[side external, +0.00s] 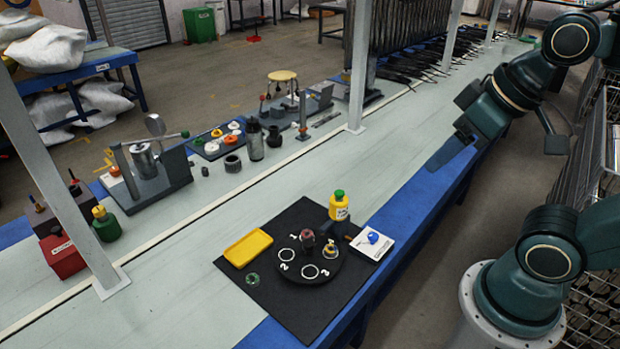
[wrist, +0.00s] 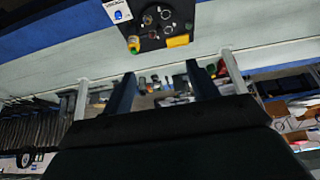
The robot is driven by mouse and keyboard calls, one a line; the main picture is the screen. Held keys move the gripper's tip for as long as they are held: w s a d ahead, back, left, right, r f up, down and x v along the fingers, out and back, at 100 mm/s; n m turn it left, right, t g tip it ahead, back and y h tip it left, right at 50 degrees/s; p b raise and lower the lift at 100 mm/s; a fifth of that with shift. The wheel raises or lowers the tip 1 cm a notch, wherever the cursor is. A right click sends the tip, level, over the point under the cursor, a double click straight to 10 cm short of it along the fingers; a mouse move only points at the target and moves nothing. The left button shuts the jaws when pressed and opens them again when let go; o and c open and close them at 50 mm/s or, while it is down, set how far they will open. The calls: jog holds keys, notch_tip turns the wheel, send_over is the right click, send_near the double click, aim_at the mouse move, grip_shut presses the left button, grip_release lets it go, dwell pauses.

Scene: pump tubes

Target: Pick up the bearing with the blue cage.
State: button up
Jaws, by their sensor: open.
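A small ring (side external: 253,279) with a green tint, possibly a bearing, lies on the black mat (side external: 300,215) beside a dark round plate (side external: 322,283). On the plate stand a dark reddish part (side external: 307,241) and a pale, yellowish part (side external: 330,251). I cannot make out a blue cage on any of these. A blue blob (side external: 373,238) sits on a white card at the mat's right. My gripper (side external: 455,140) is open and empty, raised beyond the mat to the upper right. Its two fingers show in the wrist view (wrist: 162,88), with the mat (wrist: 145,42) far off at the top.
A yellow tray (side external: 248,248) and a yellow bottle with a green cap (side external: 339,207) are on the mat. Fixtures and parts line the bench's far side. White posts (side external: 361,65) rise from the bench. The bench surface between mat and gripper is clear.

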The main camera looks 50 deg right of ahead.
jog(key=shift+w, duration=0.1)
jog(key=m+g, duration=0.6)
jog(key=m, duration=0.9)
send_over(330, 248)
notch_tip(330, 248, down, 32)
jog(key=r, duration=0.1)
jog(key=shift+d+f, duration=0.1)
jog(key=shift+f, duration=4.4)
